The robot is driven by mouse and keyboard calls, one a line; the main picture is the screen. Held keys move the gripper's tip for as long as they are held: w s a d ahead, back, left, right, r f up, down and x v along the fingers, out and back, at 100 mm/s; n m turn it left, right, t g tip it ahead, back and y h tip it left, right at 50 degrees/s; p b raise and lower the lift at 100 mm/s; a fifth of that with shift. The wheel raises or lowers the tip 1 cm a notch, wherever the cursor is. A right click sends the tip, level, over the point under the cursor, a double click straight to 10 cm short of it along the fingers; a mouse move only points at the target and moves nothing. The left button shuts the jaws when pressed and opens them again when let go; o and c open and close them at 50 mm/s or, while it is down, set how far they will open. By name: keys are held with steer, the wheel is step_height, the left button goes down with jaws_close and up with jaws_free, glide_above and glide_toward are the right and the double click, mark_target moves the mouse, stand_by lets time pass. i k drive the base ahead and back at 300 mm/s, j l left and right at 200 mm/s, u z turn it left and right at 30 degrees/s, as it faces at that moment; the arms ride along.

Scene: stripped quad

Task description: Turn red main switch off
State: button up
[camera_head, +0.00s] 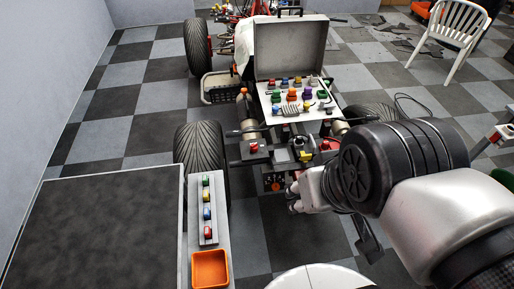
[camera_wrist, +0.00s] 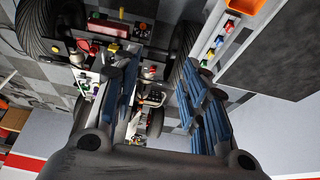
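A small dark panel with a round red-orange knob (camera_head: 276,186) sits low on the frame of the quad (camera_head: 240,161), below a yellow block; it looks like the main switch, but its position is too small to read. Another red knob on a grey box (camera_head: 254,147) sits higher on the frame. My gripper (camera_wrist: 158,75) is open, its two blue-padded fingers spread wide with no held object visible between them. In the head view it is right of the dark panel, mostly hidden by my wrist. In the wrist view the quad's parts show beyond the fingers.
Wheels (camera_head: 200,150) flank the quad. An open case (camera_head: 290,50) holds coloured parts. A white chair (camera_head: 452,35) is far right.

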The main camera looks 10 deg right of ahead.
mark_target(254, 149)
steer(key=i+l, duration=0.7)
